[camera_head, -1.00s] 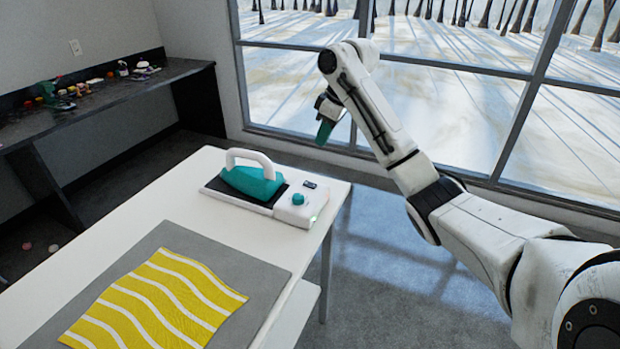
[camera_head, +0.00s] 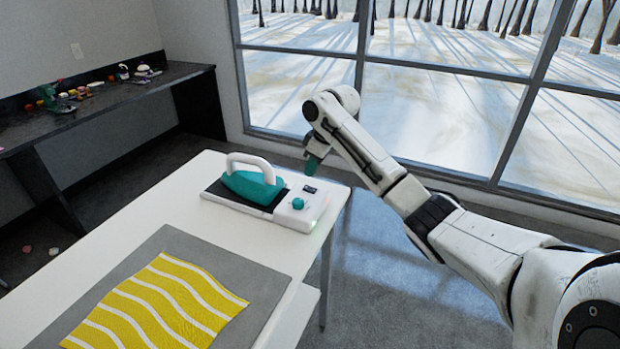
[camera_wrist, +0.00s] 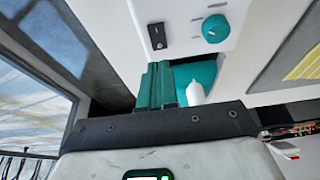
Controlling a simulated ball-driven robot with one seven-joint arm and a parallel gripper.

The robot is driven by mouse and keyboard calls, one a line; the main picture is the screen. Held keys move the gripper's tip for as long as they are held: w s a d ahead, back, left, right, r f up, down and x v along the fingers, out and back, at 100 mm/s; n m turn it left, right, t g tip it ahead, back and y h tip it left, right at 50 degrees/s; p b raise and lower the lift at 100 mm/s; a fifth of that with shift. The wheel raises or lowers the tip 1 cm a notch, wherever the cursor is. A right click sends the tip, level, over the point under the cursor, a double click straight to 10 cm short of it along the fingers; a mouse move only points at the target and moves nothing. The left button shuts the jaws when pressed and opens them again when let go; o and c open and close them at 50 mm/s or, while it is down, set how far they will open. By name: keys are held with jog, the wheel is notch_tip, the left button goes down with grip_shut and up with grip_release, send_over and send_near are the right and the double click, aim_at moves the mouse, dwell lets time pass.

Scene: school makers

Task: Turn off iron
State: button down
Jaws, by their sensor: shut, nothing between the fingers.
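The iron (camera_head: 250,183), teal with a white handle, rests on a white base station (camera_head: 307,208) with a dark pad at the table's far end. The station carries a round teal knob (camera_head: 297,203) and a small dark switch panel (camera_head: 309,189). A small green light shows on its side. My gripper (camera_head: 314,161) has teal fingers and hangs above and behind the station's right end. In the wrist view my shut, empty fingers (camera_wrist: 155,85) point toward the station, with the knob (camera_wrist: 215,28) and dark rocker switch (camera_wrist: 157,36) ahead of them. I see no contact.
A grey mat (camera_head: 260,275) with a yellow and white striped cloth (camera_head: 155,308) lies on the white table (camera_head: 165,208). A dark bench (camera_head: 110,98) with small items stands at the back left. A large window is behind. Floor to the table's right is clear.

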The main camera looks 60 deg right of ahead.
aim_at(306, 187)
jog(key=shift+s+x, duration=0.2)
jog(key=shift+x, duration=0.85)
jog(key=shift+s+x, duration=0.2)
jog(key=shift+x, duration=0.9)
jog(key=shift+f, duration=0.1)
